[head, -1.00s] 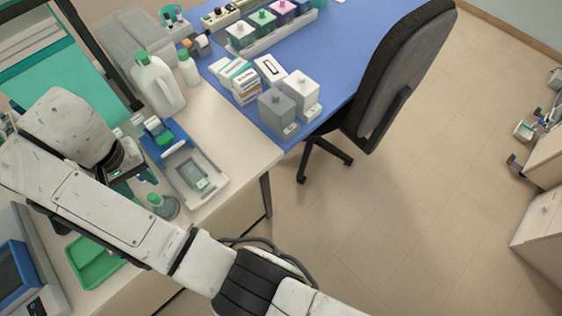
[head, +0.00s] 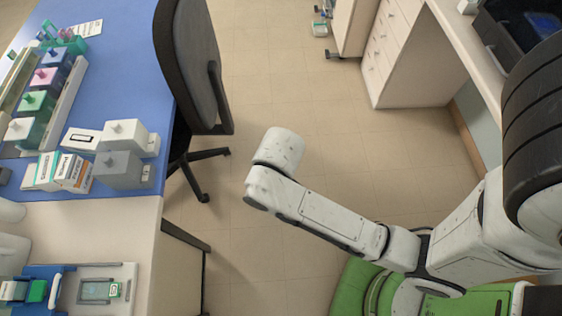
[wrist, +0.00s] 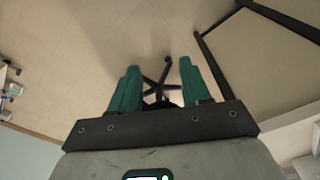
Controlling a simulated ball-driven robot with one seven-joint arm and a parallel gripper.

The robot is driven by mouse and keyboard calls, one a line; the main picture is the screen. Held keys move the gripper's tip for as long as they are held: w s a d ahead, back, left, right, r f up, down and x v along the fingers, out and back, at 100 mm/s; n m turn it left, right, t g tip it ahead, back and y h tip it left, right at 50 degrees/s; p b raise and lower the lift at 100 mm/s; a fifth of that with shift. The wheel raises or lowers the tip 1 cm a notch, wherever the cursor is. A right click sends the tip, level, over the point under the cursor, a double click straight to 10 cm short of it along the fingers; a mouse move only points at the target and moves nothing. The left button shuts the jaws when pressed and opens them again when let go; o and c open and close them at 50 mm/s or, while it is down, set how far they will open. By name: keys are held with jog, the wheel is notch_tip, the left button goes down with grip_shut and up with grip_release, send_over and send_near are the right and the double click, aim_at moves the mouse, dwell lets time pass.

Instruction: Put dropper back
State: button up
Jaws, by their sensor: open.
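My gripper (wrist: 160,80) shows in the wrist view with its two teal fingers apart and nothing between them. It hangs over the open floor, with the chair's base beyond the fingers. In the head view my arm reaches left over the floor, right of the benches, and its end link hides the gripper. I cannot make out a dropper in any current view. The small green-capped bottle seen on the bench earlier is out of the current head view.
A blue bench (head: 115,55) at left holds staining jars (head: 35,103), boxes (head: 65,172) and a grey block (head: 120,170). A pale bench (head: 100,230) below carries a blue and white device (head: 95,290). An office chair (head: 195,65) stands beside the blue bench. Drawers (head: 390,50) stand at the back.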

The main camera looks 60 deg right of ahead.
jog(key=s+d+r, duration=0.1)
jog(key=s+d, duration=0.2)
jog(key=s, duration=0.2)
jog(key=shift+s+r+m, duration=0.2)
jog(key=shift+s+m, duration=0.05)
jog(key=shift+m, duration=0.05)
